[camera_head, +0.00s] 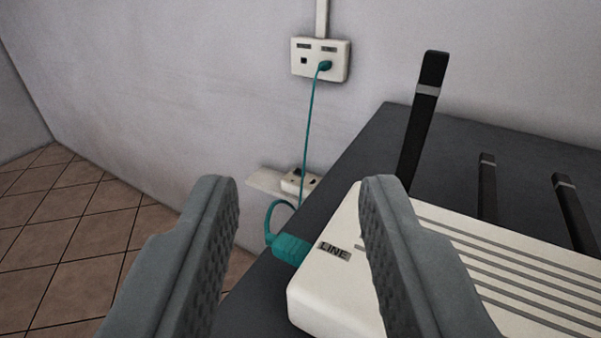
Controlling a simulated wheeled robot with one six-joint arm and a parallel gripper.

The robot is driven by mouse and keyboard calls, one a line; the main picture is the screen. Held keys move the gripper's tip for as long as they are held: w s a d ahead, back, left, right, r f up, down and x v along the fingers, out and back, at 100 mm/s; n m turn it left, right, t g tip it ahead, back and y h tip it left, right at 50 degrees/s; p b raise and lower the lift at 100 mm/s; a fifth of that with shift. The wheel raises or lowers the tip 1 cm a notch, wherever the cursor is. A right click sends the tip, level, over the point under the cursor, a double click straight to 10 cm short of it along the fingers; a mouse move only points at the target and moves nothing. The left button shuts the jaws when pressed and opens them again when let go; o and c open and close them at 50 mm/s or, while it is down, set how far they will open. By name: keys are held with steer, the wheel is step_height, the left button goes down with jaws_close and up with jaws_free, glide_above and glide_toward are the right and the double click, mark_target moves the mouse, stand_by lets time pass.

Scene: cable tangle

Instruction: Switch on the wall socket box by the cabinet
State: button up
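A small cream socket box (290,184) sits low on the wall, beside the left edge of the dark cabinet (385,125). It has dark marks on its face; the cabinet edge partly hides it, and I cannot tell its switch position. A second cream wall box (341,62) is higher up, with two labelled ports and a teal plug in the right one. My gripper (298,186) is open and empty, its two grey fingers wide apart. The low box appears between the fingers, farther off by the wall; the right finger overlaps the router in the view.
A white router (335,285) marked LINE, with several black antennas, lies on the cabinet. A teal cable (307,125) runs from the upper box down to the teal connector (290,248) at the router. Tiled floor (70,225) is clear at left.

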steer(key=shift+w, duration=0.1)
steer(key=c, duration=0.6)
steer(key=shift+w+a, duration=0.1)
steer(key=shift+w, duration=0.3)
jaws_close()
steer(key=w+a+f+m, duration=0.1)
steer(key=w+f, duration=0.1)
steer(key=w, duration=0.8)
steer(key=w+a+f+m+h, duration=0.1)
steer(key=w+f, duration=0.2)
steer(key=w, duration=0.8)
steer(key=w+a+f+m, duration=0.2)
steer(key=w, duration=0.8)
steer(key=w+f+m+g+h, duration=0.1)
steer(key=w+f+h, duration=0.1)
steer(key=w+f, duration=0.4)
steer(key=w+a+f+m+g+h, duration=0.1)
steer(key=w+f+h, duration=0.1)
steer(key=w+f, duration=0.5)
steer(key=w+f+m+g+h, duration=0.1)
steer(key=w+f, duration=0.6)
steer(key=f, duration=0.8)
steer(key=shift+a+f+g+h, duration=0.25)
steer(key=shift+a+g+h, duration=0.1)
steer(key=shift+g+h, duration=0.2)
